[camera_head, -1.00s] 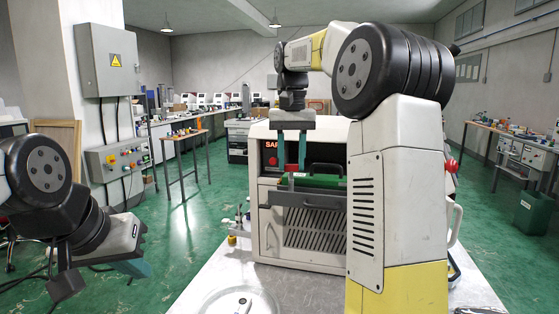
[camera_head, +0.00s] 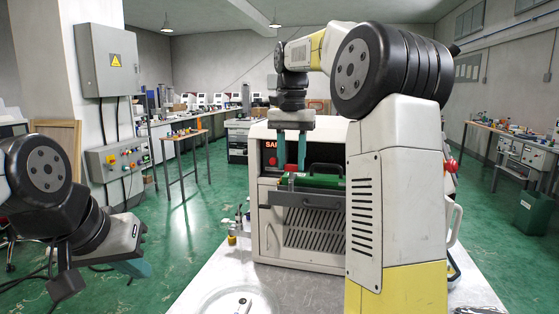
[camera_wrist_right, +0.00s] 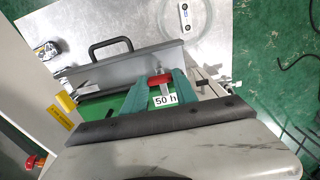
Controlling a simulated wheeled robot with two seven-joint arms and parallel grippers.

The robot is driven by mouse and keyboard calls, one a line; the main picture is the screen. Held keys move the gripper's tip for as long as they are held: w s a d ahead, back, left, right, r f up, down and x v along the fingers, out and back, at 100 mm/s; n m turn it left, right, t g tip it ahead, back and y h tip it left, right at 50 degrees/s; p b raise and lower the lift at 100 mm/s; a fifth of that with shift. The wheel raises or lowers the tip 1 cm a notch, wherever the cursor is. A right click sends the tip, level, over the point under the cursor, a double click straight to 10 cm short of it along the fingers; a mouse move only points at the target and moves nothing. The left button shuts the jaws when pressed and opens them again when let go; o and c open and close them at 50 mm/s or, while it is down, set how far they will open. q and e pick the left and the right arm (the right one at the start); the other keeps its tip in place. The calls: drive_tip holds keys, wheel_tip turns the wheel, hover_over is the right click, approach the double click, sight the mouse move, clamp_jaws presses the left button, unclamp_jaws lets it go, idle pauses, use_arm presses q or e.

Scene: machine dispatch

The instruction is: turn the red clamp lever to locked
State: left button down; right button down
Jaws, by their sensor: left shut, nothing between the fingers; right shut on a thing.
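The red clamp lever (camera_wrist_right: 156,80) shows in the right wrist view between the two teal fingertips of my right gripper (camera_wrist_right: 160,82). The gripper is shut on it. In the head view my right gripper (camera_head: 291,165) points straight down at the front of the white machine (camera_head: 265,195), and the lever is mostly hidden by the fingers there. A white label reading "50 h" (camera_wrist_right: 165,100) lies beside the lever. My left gripper (camera_head: 137,267) is shut and empty, low at the left of the head view, away from the machine.
A grey tray (camera_head: 310,200) with a green surface (camera_head: 322,181) and a black handle (camera_wrist_right: 110,46) is at the machine's front. Small items (camera_head: 238,225) stand left of the machine. My right arm covers the machine's right side.

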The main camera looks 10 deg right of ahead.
sight(291, 165)
drive_tip(key=c, duration=1)
unclamp_jaws()
drive_tip(key=shift+o, duration=0.2)
drive_tip(key=shift+r, duration=0.1)
drive_tip(key=shift+r, duration=3.85)
drive_tip(key=s+a+f+n+t+y, duration=0.1)
drive_tip(key=s+f+n+t, duration=0.2)
drive_tip(key=s+f, duration=0.6)
drive_tip(key=s+a+f+n+t+y, duration=0.1)
drive_tip(key=s+a+f+n+t, duration=0.1)
drive_tip(key=s+f, duration=0.7)
drive_tip(key=s+n+t, duration=0.1)
drive_tip(key=s, duration=0.4)
drive_tip(key=shift+a, duration=0.15)
